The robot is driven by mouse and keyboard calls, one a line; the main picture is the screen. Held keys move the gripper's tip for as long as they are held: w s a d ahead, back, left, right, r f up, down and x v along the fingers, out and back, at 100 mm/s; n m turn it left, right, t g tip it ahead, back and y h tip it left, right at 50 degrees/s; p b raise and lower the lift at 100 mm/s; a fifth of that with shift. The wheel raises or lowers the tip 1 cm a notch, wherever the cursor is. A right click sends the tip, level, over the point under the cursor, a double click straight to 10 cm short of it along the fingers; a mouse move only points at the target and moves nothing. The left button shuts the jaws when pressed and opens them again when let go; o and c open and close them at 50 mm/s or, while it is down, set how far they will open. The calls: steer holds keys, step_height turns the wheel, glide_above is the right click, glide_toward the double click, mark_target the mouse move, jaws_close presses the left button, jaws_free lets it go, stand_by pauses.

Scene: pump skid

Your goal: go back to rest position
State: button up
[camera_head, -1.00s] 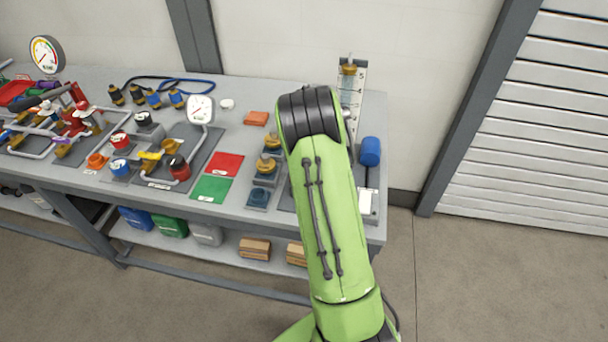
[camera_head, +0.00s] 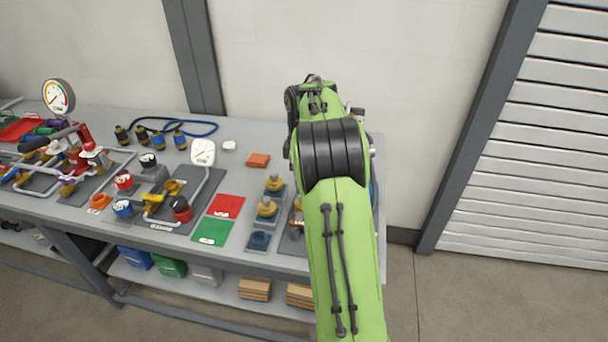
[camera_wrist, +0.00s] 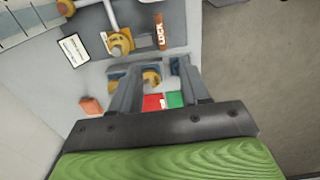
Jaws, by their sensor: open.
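My arm (camera_head: 343,240) is raised over the right end of the grey workbench (camera_head: 360,262) in the head view, and it hides my gripper there. In the wrist view my gripper (camera_wrist: 152,72) is open, with its two grey fingers apart. A brass fitting (camera_wrist: 151,79) shows between the fingers, on the bench beyond them. I cannot tell the distance, but nothing appears held. Parts of the red mat (camera_wrist: 153,102) and the green mat (camera_wrist: 175,99) also show between the fingers.
In the head view, brass fittings (camera_head: 267,207) stand left of my arm, beside the red mat (camera_head: 226,206) and green mat (camera_head: 212,231). Gauges, valves and pipes crowd the bench's left. A wall stands behind; a shutter (camera_head: 530,150) is at right. Floor right of the bench is clear.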

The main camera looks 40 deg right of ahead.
stand_by(0.4)
steer(key=s+a+r+m+t, duration=0.2)
steer(key=s+a+r, duration=0.3)
steer(key=a, duration=0.3)
steer(key=s+a+r+m+t, duration=0.1)
steer(key=s+a+r+m, duration=0.1)
steer(key=s+a+r, duration=0.4)
steer(key=s+a+f+m+t, duration=0.1)
steer(key=s+a+m, duration=0.1)
steer(key=s+a, duration=0.2)
steer(key=s+a+f+m+t, duration=0.1)
steer(key=s+a, duration=0.3)
steer(key=s, duration=0.5)
steer(key=shift+s+f+m+t, duration=0.2)
steer(key=shift+f+m+t, duration=0.1)
steer(key=shift+f+m, duration=0.45)
